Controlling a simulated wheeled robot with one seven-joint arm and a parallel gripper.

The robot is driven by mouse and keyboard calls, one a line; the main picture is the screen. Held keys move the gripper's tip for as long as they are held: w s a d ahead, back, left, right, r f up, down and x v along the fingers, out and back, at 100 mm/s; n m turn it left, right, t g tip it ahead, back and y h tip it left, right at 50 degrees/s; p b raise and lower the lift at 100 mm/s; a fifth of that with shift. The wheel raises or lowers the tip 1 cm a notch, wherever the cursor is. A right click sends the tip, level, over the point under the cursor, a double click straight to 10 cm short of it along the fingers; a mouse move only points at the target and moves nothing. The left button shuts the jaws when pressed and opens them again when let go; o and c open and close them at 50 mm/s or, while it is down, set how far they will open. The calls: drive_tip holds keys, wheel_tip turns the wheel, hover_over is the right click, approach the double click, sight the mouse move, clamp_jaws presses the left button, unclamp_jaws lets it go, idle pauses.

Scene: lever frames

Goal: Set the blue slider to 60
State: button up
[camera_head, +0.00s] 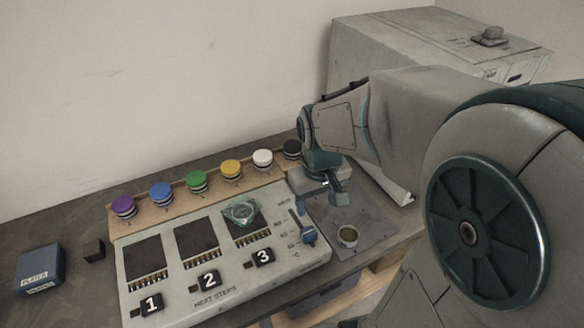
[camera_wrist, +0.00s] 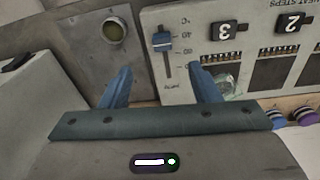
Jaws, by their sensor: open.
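The blue slider (camera_wrist: 162,41) sits on a vertical slot in the heat steps panel (camera_wrist: 210,12), near the °C end of its scale. Its knob is beside the mark that reads about 40; the other marks are too small to read surely. In the head view the blue slider (camera_head: 308,238) is at the near end of its slot, at the panel's right side. My gripper (camera_wrist: 161,82) is open and empty, its two blue fingers apart on either side of the slot's line. In the head view my gripper (camera_head: 325,190) is above the far part of the slot, apart from the knob.
A small cup (camera_head: 347,236) stands right of the slider. A blue plates box (camera_head: 40,268) is at far left.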

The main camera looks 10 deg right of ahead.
sight(309, 232)
drive_tip(key=shift+n+g, duration=0.5)
drive_tip(key=w+f, duration=0.1)
drive_tip(key=f, duration=0.4)
drive_tip(key=w+f+p, duration=0.1)
drive_tip(key=f, duration=0.4)
drive_tip(key=w+f, duration=0.1)
drive_tip(key=f, duration=0.5)
drive_tip(key=shift+w, duration=0.25)
